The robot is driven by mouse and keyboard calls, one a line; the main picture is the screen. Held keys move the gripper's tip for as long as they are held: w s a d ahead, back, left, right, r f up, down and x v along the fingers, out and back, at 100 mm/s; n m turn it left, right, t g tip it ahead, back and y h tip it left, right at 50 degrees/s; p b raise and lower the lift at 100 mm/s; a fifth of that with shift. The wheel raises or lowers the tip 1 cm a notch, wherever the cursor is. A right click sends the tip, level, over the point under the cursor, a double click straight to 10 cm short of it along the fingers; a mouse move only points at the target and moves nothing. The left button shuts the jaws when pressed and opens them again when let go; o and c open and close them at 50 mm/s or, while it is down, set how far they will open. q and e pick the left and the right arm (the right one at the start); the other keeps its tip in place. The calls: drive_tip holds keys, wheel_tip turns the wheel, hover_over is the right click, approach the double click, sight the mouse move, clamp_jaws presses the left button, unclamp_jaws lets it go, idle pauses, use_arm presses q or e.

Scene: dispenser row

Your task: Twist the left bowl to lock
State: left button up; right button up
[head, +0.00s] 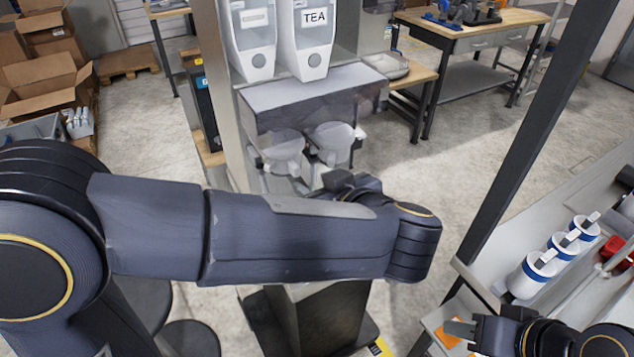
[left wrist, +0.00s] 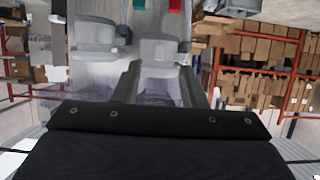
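Two pale, rounded bowls hang side by side under the grey shelf of the dispenser unit in the head view: the left bowl (head: 283,146) and the right bowl (head: 331,137). My left gripper (head: 345,182) is in front of and below them, partly hidden by my own forearm; its fingertips cannot be made out. In the left wrist view two grey bowl-like parts show, one at left (left wrist: 94,36) and one nearer the middle (left wrist: 160,50), beyond the dark gripper body. My right gripper (head: 484,334) is low at the right, away from the bowls.
Two white dispensers stand above the shelf, one labelled TEA (head: 315,38). A slanted dark post (head: 540,115) rises on the right. White canisters with blue bands (head: 532,275) stand on the right bench near my right gripper. Open cardboard boxes (head: 45,85) are at the far left.

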sight(297, 173)
use_arm(q)
drive_tip(key=x, duration=0.7)
drive_tip(key=shift+s+d, duration=0.1)
clamp_jaws()
drive_tip(key=shift+r+p, duration=0.1)
drive_tip(key=shift+p, duration=0.2)
